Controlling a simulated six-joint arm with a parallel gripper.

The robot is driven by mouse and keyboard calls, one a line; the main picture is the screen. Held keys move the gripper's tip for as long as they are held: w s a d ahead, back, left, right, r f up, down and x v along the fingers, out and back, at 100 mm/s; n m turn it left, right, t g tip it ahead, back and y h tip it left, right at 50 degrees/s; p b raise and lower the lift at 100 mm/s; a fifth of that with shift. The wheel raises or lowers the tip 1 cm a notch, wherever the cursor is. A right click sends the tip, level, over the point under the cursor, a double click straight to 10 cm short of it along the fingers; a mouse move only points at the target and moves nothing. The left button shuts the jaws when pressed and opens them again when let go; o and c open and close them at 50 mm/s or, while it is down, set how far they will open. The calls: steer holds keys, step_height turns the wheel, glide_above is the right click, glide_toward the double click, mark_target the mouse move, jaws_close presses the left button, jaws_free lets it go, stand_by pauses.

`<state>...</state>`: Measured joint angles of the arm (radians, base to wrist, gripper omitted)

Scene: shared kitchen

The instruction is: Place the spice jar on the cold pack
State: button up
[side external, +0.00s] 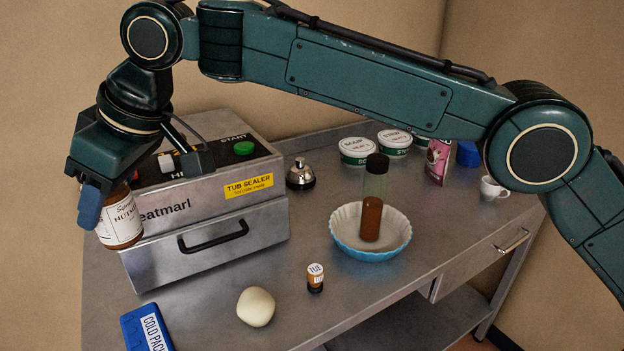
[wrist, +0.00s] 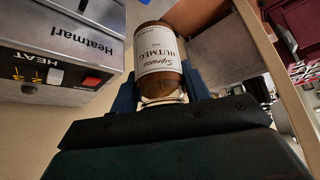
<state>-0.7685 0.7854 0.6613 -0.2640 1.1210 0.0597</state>
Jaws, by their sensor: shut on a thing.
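The spice jar (side external: 121,218) is brown with a white label that reads nutmeg. My gripper (side external: 92,205) is shut on it and holds it in the air at the left, in front of the tub sealer. In the wrist view the jar (wrist: 160,58) sits between the two blue fingers of my gripper (wrist: 160,92), its label facing the camera. The cold pack (side external: 146,328) is a blue slab with a white label, lying at the front left edge of the table, below the jar and apart from it. Its near end is cut off by the frame.
The steel tub sealer (side external: 215,225) stands close beside the jar. A pale round item (side external: 255,307) and a small brown bottle (side external: 315,278) are right of the cold pack. A blue bowl (side external: 345,243) holds a tall container. A bell (side external: 300,175) and tubs (side external: 356,150) stand farther back.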

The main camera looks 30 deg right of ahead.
steer(key=s+a, duration=0.3)
steer(key=shift+r, duration=0.2)
steer(key=shift+f, duration=0.1)
glide_above(149, 344)
steer(key=s, duration=0.2)
steer(key=shift+a+f, duration=0.1)
steer(key=shift+f, duration=9.8)
steer(key=shift+f, duration=0.15)
steer(key=o, duration=1.2)
